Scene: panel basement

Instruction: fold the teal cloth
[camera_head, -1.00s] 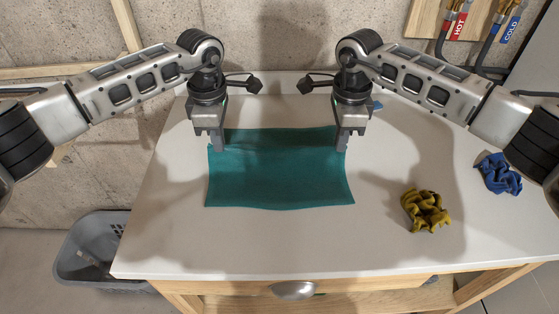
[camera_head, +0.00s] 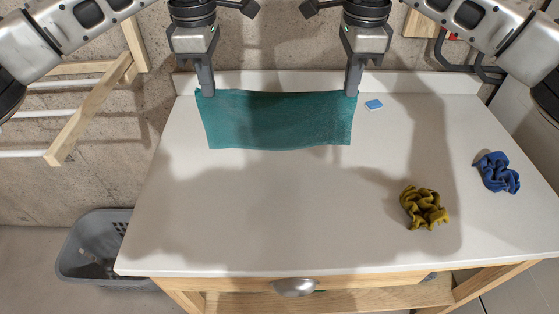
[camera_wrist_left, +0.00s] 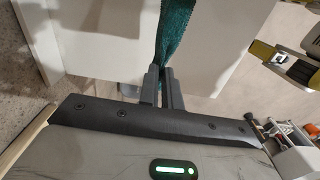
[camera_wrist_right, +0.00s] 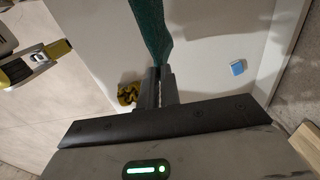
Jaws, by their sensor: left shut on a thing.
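The teal cloth (camera_head: 275,122) hangs spread between my two grippers above the back part of the white table, held at its two upper corners. My left gripper (camera_head: 207,90) is shut on the cloth's upper left corner. In the left wrist view the cloth (camera_wrist_left: 176,35) runs up from between the fingers (camera_wrist_left: 162,78). My right gripper (camera_head: 352,90) is shut on the upper right corner. In the right wrist view the cloth (camera_wrist_right: 150,30) comes out of the closed fingers (camera_wrist_right: 160,80). Whether the cloth's lower edge touches the table is hard to tell.
A crumpled olive cloth (camera_head: 424,207) and a crumpled blue cloth (camera_head: 497,172) lie on the right of the table (camera_head: 280,225). A small blue-and-white block (camera_head: 374,105) lies near the back. A grey basket (camera_head: 95,245) stands on the floor at left. The table's middle and front are clear.

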